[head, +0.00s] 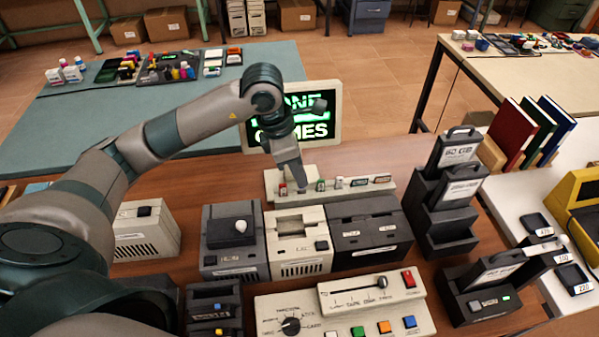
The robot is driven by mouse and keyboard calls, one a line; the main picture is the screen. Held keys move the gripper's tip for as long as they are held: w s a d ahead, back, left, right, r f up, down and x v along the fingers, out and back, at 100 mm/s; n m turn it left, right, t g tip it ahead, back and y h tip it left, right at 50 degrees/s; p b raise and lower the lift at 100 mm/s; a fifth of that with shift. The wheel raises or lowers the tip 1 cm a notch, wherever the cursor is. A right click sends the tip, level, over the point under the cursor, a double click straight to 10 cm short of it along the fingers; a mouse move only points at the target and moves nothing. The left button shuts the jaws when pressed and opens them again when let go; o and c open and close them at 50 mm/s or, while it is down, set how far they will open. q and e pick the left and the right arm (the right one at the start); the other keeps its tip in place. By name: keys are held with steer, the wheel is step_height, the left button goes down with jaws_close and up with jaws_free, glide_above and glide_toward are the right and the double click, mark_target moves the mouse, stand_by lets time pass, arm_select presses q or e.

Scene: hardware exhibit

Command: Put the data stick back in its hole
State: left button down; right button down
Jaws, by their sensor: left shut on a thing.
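A cream stick rack (378,194) stands at the back of the wooden desk, in front of the lit screen. Small sticks show along it, among them a red one (283,189) and a green one (320,185). My left gripper (301,184) points down at the left part of this rack, between the red and green sticks. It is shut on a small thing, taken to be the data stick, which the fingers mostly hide. I cannot tell how far it sits in a hole. My right gripper is not in view.
Grey and cream device boxes (300,244) stand in front of the rack. A control panel (345,310) with a knob, slider and coloured buttons is nearest. Black cartridge holders (440,215) stand at right. The "GAMES" screen (318,118) is close behind my gripper.

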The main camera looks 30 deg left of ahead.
arm_select(q)
steer(key=shift+s+a+f+b, duration=0.1)
steer(key=shift+a+f+b, duration=0.2)
steer(key=shift+f+b, duration=0.15)
steer(key=shift+s+a+f+b, duration=0.1)
steer(key=shift+a+f+b, duration=0.2)
steer(key=shift+f, duration=0.25)
steer(key=c, duration=1.8)
jaws_free()
steer(key=shift+c, duration=0.2)
steer(key=shift+w+d+r+p, duration=0.15)
steer(key=shift+r+p, duration=0.25)
steer(key=shift+r, duration=0.45)
steer(key=shift+d+r+p, duration=0.3)
steer(key=shift+r+p, duration=0.15)
steer(key=shift+r, duration=0.35)
steer(key=shift+w+d+r+p, duration=0.15)
steer(key=shift+r+p, duration=0.25)
steer(key=shift+r, duration=0.45)
steer(key=shift+p+v, duration=0.65)
steer(key=shift+v, duration=0.5)
steer(key=shift+w+d+r+p, duration=0.1)
steer(key=shift+r+p, duration=0.1)
steer(key=shift+r, duration=0.2)
steer(key=shift+d+r+p, duration=0.15)
steer(key=shift+r, duration=0.25)
